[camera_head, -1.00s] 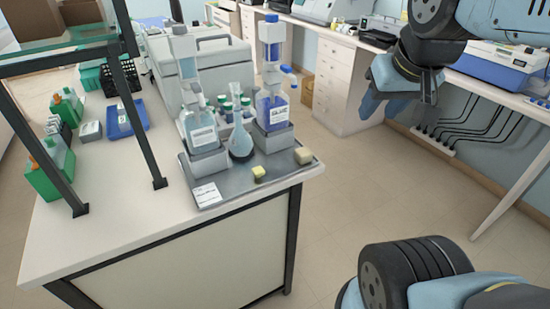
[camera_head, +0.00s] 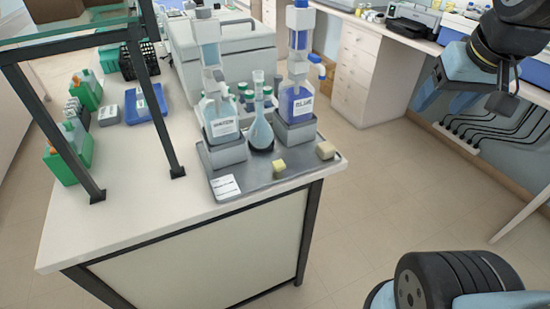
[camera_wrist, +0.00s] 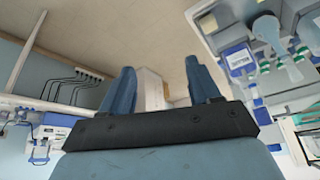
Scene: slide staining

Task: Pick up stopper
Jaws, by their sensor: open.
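Either may be the stopper; I cannot tell which. A round-bottomed flask (camera_head: 261,134) stands behind the yellow piece. My gripper (camera_wrist: 160,84) is open and empty in the wrist view, its two blue fingers apart over the floor. In the head view my arm is at the upper right, well away from the tray.
A bottle labelled water (camera_head: 222,117) and one labelled blue (camera_head: 297,101) stand on grey blocks at the back of the tray. A black shelf post (camera_head: 157,100) rises from the bench to the left. Open floor (camera_head: 390,195) lies between bench and right-hand counter.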

